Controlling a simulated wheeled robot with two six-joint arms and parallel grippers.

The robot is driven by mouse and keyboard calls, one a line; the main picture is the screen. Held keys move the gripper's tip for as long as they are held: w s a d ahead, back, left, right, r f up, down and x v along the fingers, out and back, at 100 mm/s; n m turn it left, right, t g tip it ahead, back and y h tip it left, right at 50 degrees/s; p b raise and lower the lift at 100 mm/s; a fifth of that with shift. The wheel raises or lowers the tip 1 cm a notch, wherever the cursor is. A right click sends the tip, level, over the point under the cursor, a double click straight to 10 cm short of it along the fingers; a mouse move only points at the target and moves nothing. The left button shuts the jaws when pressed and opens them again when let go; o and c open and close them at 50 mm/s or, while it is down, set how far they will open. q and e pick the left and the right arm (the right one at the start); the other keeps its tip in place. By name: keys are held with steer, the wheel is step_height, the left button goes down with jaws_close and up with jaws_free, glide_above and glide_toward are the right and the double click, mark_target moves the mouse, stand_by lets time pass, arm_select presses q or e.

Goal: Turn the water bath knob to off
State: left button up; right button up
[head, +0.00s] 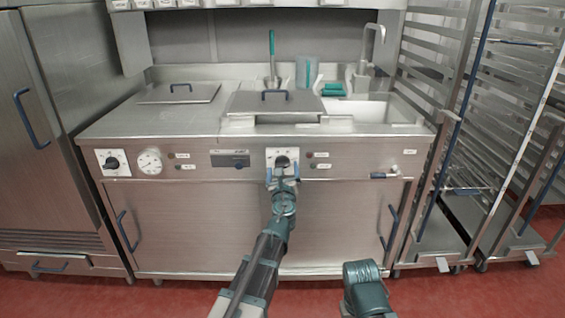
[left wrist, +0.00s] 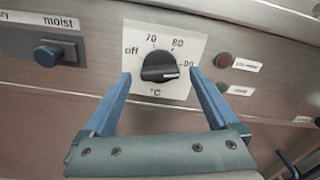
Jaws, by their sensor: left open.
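The water bath knob (head: 282,161) is a black dial on a white plate in the middle of the steel front panel. In the left wrist view the knob (left wrist: 159,66) has its white mark pointing right, near the 90. The plate (left wrist: 186,45) reads off at the left, then 70, 80 and 90, with °C below. My left gripper (head: 283,175) is open in front of the knob. Its blue fingers (left wrist: 160,76) stand to the left and right of the knob, apart from it in the picture; their depth is hard to judge. My right gripper is not in view.
Another knob (head: 112,162) and a round gauge (head: 149,161) are at the panel's left. A lidded basin (head: 272,102) is above. A rack (head: 440,130) stands right.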

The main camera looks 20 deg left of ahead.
arm_select(q)
steer(key=shift+x, duration=0.85)
steer(key=c, duration=1.3)
steer(key=n, duration=2.9)
steer(key=o, duration=1.4)
steer(key=shift+n, duration=0.4)
steer(key=shift+s, duration=0.1)
